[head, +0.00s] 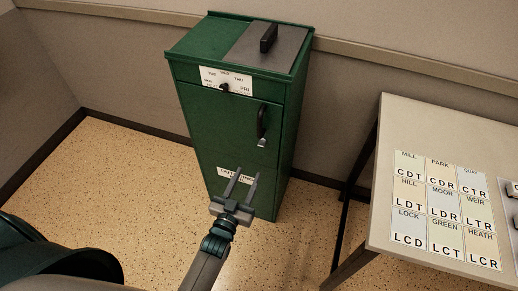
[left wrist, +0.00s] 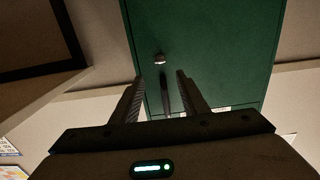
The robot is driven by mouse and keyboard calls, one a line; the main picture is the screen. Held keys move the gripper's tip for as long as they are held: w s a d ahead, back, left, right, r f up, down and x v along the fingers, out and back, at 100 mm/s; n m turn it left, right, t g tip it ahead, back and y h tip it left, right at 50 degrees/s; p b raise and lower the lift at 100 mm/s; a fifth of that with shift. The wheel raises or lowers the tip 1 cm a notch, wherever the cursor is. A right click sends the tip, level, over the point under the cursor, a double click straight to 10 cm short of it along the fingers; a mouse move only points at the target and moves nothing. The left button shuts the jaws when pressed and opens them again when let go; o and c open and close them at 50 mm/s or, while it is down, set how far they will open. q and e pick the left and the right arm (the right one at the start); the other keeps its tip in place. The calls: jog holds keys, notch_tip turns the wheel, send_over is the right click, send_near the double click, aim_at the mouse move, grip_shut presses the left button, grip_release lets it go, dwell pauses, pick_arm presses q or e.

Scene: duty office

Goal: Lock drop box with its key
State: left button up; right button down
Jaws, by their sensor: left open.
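The green drop box (head: 222,132) stands upright against the wall in the head view; its green front also fills the top of the left wrist view (left wrist: 215,50). A white dial plate with lettering (head: 240,84) is near its top, with a small black knob or key (head: 225,87) on it; I cannot tell which. A dark handle (head: 262,125) is on the door. My left gripper (head: 247,173) is open and empty in front of the lower door, below the handle. In the left wrist view, the handle (left wrist: 165,95) shows between its fingers (left wrist: 160,76). My right gripper is out of view.
A grey lid with a black grip (head: 268,38) tops the box. A table (head: 420,125) at right bears a chart of lettered cards (head: 440,210) and partly cut-off dark items (head: 513,188) at its edge. The speckled floor left of the box (head: 125,175) is clear.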

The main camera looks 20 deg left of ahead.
pick_arm(q)
jog(key=p, duration=0.1)
send_near(264, 142)
jog(key=w, duration=0.5)
jog(key=shift+w+a+f, duration=0.15)
jog(key=shift+w+f, duration=0.1)
jog(key=shift+w, duration=0.4)
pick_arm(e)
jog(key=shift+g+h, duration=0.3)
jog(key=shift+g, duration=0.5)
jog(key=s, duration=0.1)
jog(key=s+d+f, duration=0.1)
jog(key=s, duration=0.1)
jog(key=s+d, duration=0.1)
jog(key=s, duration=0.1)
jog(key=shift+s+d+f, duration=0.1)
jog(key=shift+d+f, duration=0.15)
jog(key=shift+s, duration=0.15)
pick_arm(q)
jog(key=c, duration=0.9)
grip_shut()
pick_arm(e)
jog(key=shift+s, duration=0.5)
